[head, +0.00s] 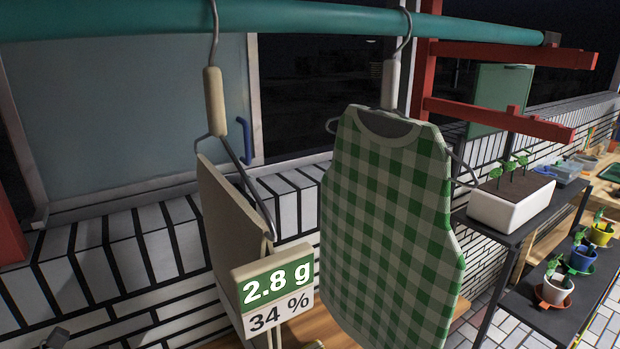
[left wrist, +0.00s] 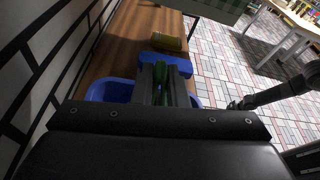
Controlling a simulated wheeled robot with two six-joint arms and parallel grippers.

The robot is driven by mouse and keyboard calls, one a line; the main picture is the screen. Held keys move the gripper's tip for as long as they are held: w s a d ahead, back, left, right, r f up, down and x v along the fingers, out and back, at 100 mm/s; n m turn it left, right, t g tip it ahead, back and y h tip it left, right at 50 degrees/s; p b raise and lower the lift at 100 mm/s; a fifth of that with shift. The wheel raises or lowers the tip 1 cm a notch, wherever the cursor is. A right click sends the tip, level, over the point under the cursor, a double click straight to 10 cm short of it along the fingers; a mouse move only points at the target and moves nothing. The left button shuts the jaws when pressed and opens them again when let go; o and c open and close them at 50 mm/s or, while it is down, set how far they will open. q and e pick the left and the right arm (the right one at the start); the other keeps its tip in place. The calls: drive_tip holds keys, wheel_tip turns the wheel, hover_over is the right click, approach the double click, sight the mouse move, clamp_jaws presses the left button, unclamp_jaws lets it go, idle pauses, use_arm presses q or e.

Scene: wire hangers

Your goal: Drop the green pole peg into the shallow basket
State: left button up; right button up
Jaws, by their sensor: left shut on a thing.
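My left gripper (left wrist: 164,84) is shut on the green pole peg (left wrist: 159,76), in the left wrist view. Only a narrow green strip of the peg shows between the dark fingers. A blue basket (left wrist: 108,90) lies below and beyond the gripper, with its middle hidden by the fingers. I cannot tell the height of the peg above it. My right gripper (left wrist: 236,104) seems to show small and dark at the right of the left wrist view; its fingers are too small to read. Peg and basket do not show in the head view.
A teal pole (head: 300,18) crosses the top of the head view. A beige cloth (head: 228,215) and a green checked apron (head: 390,220) hang from it on hangers. A sign (head: 273,290) reads 2.8 g, 34 %. A yellow item (left wrist: 168,43) lies beyond a blue block (left wrist: 180,63) on the wooden bench (left wrist: 120,45).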

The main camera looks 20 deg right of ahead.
use_arm(q)
drive_tip(key=shift+f, duration=0.15)
use_arm(e)
drive_tip(key=shift+a, duration=0.15)
use_arm(q)
drive_tip(key=o, duration=0.8)
drive_tip(key=shift+c, duration=0.2)
use_arm(e)
drive_tip(key=shift+d, duration=0.4)
use_arm(q)
drive_tip(key=shift+a, duration=0.1)
drive_tip(key=b+v, duration=0.4)
drive_tip(key=v, duration=1.3)
use_arm(e)
drive_tip(key=shift+a+f, duration=0.1)
drive_tip(key=shift+f, duration=2.15)
